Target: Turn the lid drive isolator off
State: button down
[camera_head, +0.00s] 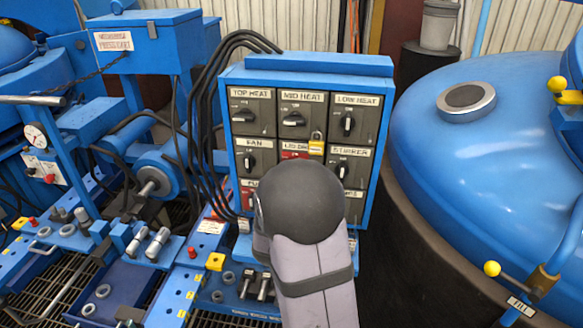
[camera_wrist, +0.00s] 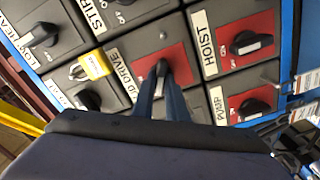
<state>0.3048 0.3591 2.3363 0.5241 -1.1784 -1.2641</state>
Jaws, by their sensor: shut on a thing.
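The lid drive isolator is a dark rotary knob (camera_wrist: 161,66) on a red plate, in the cell labelled "LID DRIVE". In the wrist view my gripper (camera_wrist: 162,82) has its two narrow fingers shut on this knob. The fingers cover much of the knob, so its exact pointer position cannot be read. In the head view the lid drive cell's red plate (camera_head: 293,155) shows only at its top; my arm hides the knob and the gripper. A yellow padlock (camera_wrist: 93,65) hangs beside the lid drive cell, and it also shows in the head view (camera_head: 316,147).
The blue cabinet (camera_head: 374,85) carries several other isolators close around, including the hoist knob (camera_wrist: 247,43) and pump knob (camera_wrist: 252,109). Black cables (camera_head: 190,110) run down its left side. A blue furnace lid (camera_head: 460,150) stands to the right; a cluttered blue bench lies lower left.

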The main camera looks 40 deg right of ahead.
jog(key=n+p, duration=0.2)
jog(key=n, duration=0.4)
jog(key=shift+f, duration=0.15)
jog(key=shift+p, duration=0.3)
jog(key=c, duration=1.8)
grip_release()
jog(key=shift+a, duration=0.1)
jog(key=shift+o, duration=0.2)
jog(key=v, duration=0.7)
jog(key=shift+s+a, duration=0.1)
